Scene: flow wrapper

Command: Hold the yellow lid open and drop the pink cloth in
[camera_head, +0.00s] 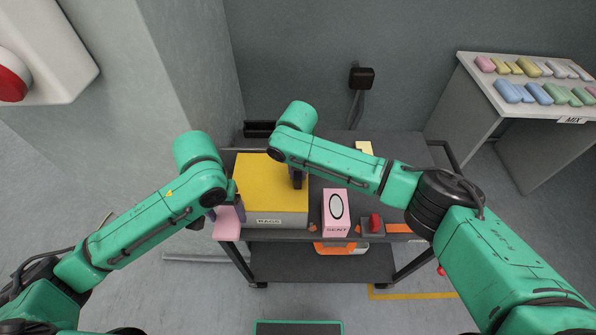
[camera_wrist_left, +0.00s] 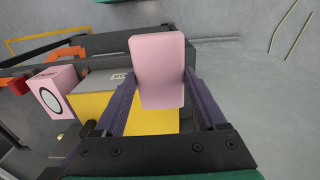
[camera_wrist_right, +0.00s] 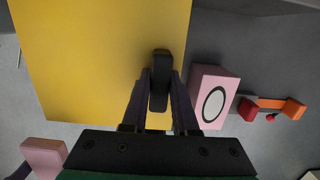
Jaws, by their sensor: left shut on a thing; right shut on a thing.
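The yellow lid (camera_head: 262,178) lies on the grey bin (camera_head: 285,220) on the cart; it looks flat and closed. It fills the upper left of the right wrist view (camera_wrist_right: 95,60). My right gripper (camera_head: 297,180) is above the lid's right part, shut on the dark lid handle (camera_wrist_right: 160,75). My left gripper (camera_head: 236,212) is at the bin's front left corner, shut on the pink cloth (camera_head: 227,226). The cloth is a flat slab, held upright between the fingers in the left wrist view (camera_wrist_left: 158,65), outside the bin. The bin's inside is hidden.
A pink box with a white oval (camera_head: 336,210) stands right of the bin. A small block with a red knob (camera_head: 375,223) and orange pieces are further right. A side table (camera_head: 515,100) with several coloured cloths stands at the back right. The cart's lower shelf (camera_head: 320,265) has free room.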

